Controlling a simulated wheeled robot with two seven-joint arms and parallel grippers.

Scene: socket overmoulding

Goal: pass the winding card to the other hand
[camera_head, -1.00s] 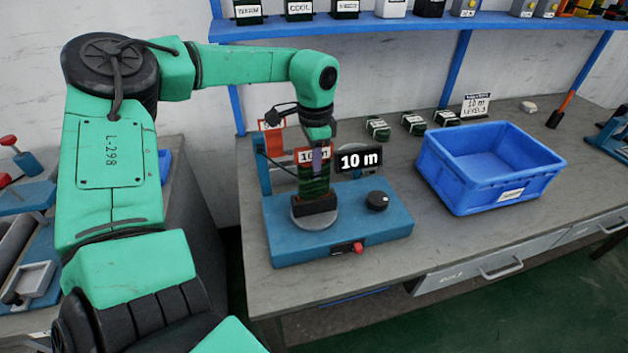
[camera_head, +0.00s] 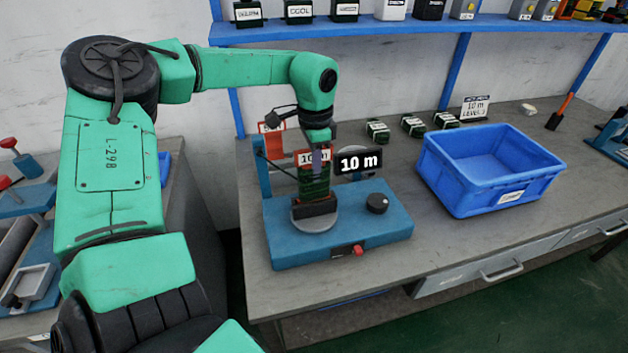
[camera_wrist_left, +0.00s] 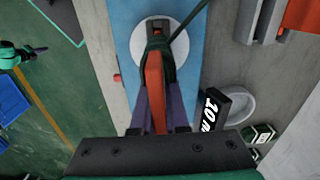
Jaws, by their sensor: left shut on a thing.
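The winding card (camera_head: 314,182), wound with dark green wire, stands upright over a black block (camera_head: 315,208) on the round grey disc (camera_head: 315,222) of a blue machine (camera_head: 360,240). My left gripper (camera_head: 318,160) comes down on the card's upper part and is shut on it. In the left wrist view the card (camera_wrist_left: 154,85) shows as an orange edge between the two purple fingers of my left gripper (camera_wrist_left: 157,100). The card's lower end is partly hidden at the block, so I cannot tell whether it is seated there. My right gripper is not in view.
A black "10 m" sign (camera_head: 358,161) is close behind the card. A black knob (camera_head: 377,203) and a red switch (camera_head: 358,250) are on the machine. A blue bin (camera_head: 470,195) stands to the right, with small dark green boxes (camera_head: 413,124) behind. The front right tabletop is clear.

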